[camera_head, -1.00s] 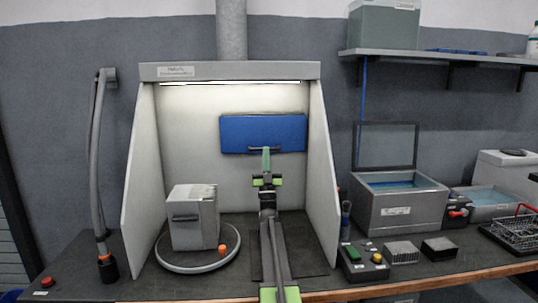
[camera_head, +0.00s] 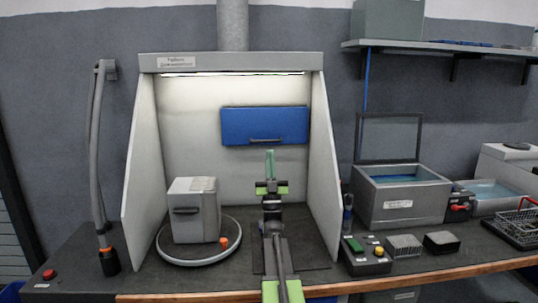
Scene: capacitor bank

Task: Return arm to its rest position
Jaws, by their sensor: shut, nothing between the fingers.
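My arm reaches up the middle of the view into a lit booth (camera_head: 334,150). My gripper (camera_head: 270,156) is at its top end, shut and empty. Its tip stands just below and apart from the handle of a blue panel (camera_head: 265,122) on the booth's back wall. The arm is extended forward over a dark mat (camera_head: 310,255).
Left of the arm, a grey box (camera_head: 194,212) stands on a round turntable (camera_head: 180,262) with an orange knob. Right of the booth are a control box (camera_head: 366,264), heat-sink blocks (camera_head: 404,246) and an open-lidded tank (camera_head: 400,205). A grey hose (camera_head: 97,170) stands at left.

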